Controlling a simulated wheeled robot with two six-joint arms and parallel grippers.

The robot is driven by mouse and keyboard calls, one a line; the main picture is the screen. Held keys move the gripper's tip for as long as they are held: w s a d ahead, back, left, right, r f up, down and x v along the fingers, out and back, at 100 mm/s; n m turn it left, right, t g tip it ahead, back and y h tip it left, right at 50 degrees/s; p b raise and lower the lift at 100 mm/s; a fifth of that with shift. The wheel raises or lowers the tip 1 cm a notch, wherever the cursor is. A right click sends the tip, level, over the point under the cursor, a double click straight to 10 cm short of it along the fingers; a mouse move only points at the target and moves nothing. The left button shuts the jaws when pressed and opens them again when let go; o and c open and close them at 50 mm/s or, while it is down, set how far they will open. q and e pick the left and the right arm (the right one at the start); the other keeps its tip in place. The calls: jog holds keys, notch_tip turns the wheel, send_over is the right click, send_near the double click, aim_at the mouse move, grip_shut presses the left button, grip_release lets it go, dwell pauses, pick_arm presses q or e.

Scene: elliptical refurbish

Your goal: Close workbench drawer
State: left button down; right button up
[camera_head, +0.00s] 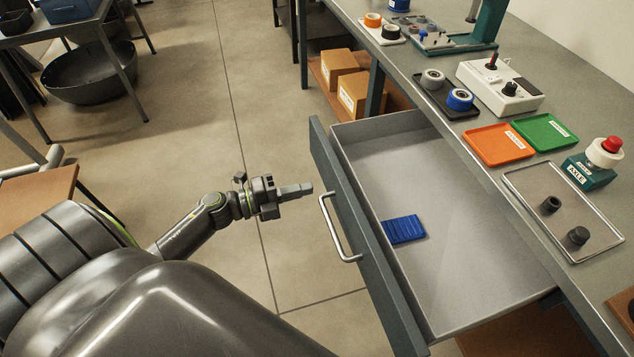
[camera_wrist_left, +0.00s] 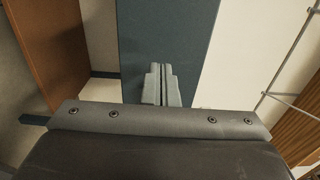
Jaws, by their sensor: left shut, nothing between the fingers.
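The workbench drawer (camera_head: 362,237) is pulled out from under the workbench (camera_head: 480,140), with its dark blue-grey front facing my left arm. A metal bar handle (camera_head: 338,228) is on that front. A blue ribbed piece (camera_head: 404,229) lies inside the drawer. My left gripper (camera_head: 306,189) is shut and empty, just in front of the drawer front, near the handle's upper end. In the left wrist view the shut fingers (camera_wrist_left: 160,85) point at a blue-grey panel (camera_wrist_left: 165,30); contact cannot be told. My right gripper is not in view.
The bench top holds an orange tray (camera_head: 497,144), a green tray (camera_head: 545,131), a white control box (camera_head: 499,86) and a wire-edged tray (camera_head: 566,210). Cardboard boxes (camera_head: 352,92) sit on a low shelf behind the drawer. Floor left of the drawer is clear.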

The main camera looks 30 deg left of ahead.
aim_at(330, 183)
pick_arm(q)
jog(key=x, duration=0.2)
jog(key=shift+w+d+r, duration=0.1)
jog(key=shift+w+d, duration=0.1)
jog(key=shift+w, duration=0.15)
jog(key=shift+w+d+p, duration=0.35)
jog(key=shift+w+d, duration=0.05)
jog(key=shift+w, duration=0.05)
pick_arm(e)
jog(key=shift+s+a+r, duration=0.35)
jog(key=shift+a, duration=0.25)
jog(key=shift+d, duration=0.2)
pick_arm(q)
jog(key=shift+w+d, duration=0.1)
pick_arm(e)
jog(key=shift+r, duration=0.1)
